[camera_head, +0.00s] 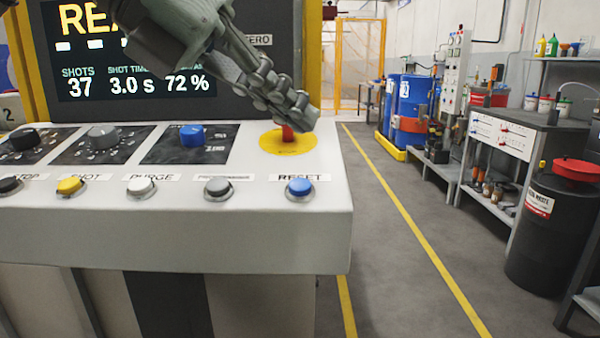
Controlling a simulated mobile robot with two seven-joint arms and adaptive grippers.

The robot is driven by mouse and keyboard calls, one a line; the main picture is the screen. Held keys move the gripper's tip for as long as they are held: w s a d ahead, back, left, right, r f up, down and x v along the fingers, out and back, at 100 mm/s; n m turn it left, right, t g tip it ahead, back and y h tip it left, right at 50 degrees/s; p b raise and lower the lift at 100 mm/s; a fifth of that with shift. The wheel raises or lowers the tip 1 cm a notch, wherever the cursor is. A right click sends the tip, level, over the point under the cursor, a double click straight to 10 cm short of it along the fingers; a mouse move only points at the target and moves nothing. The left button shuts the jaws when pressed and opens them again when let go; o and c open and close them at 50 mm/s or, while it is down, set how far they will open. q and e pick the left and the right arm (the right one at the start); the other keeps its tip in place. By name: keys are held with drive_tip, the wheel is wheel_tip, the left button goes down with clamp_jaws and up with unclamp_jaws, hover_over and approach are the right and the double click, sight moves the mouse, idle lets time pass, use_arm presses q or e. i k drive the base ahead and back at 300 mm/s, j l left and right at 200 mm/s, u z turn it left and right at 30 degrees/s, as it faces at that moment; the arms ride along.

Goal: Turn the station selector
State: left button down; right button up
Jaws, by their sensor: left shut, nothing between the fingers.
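My left gripper (300,112) reaches in from the top over the right end of the grey control console (250,215). It is shut and empty. Its fingertips are in front of a red button (287,134) on a yellow disc (300,146) and hide part of it; I cannot tell whether they touch. Three rotary knobs sit to the left on dark plates: a black knob (23,139), a grey knob (103,136) and a blue knob (193,135). Their labels are too small to tell which is the station selector. My right gripper is not in view.
A row of push buttons lines the console's front, with a blue one (299,187) under RESET. A display (130,60) stands behind the knobs. Open floor with yellow lines (410,230) lies to the right, then a workbench (530,135) and a black drum (550,235).

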sight(26, 138)
drive_tip(key=k, duration=1)
